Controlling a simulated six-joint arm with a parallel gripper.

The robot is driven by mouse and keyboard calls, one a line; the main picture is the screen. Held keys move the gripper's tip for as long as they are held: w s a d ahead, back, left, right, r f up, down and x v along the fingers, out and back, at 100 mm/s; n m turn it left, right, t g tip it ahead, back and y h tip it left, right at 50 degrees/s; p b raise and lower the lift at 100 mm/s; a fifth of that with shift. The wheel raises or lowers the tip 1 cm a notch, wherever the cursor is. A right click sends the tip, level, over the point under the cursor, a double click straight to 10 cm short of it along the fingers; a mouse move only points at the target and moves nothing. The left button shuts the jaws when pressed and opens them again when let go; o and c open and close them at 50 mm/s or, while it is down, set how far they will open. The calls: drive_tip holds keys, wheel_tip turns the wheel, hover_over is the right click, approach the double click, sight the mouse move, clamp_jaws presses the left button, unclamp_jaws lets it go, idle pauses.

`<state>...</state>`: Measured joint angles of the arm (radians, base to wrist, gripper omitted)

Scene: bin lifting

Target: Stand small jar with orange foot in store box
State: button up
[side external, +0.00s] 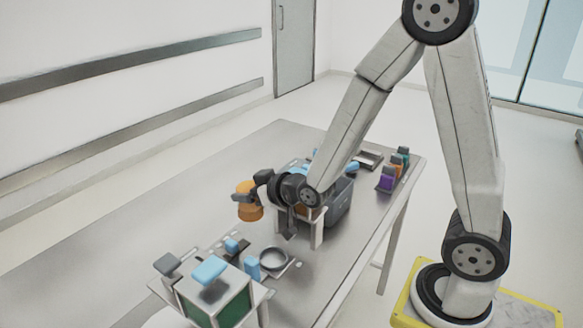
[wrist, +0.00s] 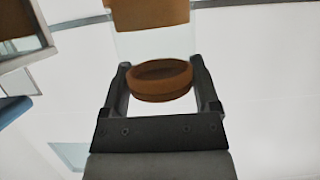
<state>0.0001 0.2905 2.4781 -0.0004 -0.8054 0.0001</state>
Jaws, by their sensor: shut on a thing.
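My gripper (side external: 246,199) is shut on an orange piece, the small jar (side external: 250,212), and holds it above the table toward its far left edge. In the wrist view, my gripper (wrist: 162,85) has its two fingers on either side of a brown-orange ring (wrist: 160,92). Beyond the ring are a pale, clear-looking section and an orange block at the top edge; I cannot tell which end is the foot. A dark grey bin (side external: 342,206), possibly the store box, stands right of my gripper, partly hidden by my arm and a small stand.
A green-sided box with a pale top (side external: 234,310) carries a blue block (side external: 209,270) at front left. A round metal dish (side external: 272,258) and small blue blocks are near it. Several coloured bottles (side external: 392,174) stand at the right edge. The table's far left is clear.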

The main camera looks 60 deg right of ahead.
wheel_tip(320, 180, up, 9)
drive_tip(key=shift+r, duration=0.15)
drive_tip(key=s+d+m+h, duration=0.1)
drive_tip(key=s+d, duration=0.2)
drive_tip(key=d, duration=1.1)
drive_tip(key=s+d+m+h, duration=0.1)
drive_tip(key=s+d, duration=0.2)
drive_tip(key=d, duration=1)
wheel_tip(320, 180, down, 12)
drive_tip(key=shift+w+f, duration=0.15)
drive_tip(key=shift+f, duration=0.1)
drive_tip(key=shift+f, duration=0.15)
drive_tip(key=shift+f, duration=2.05)
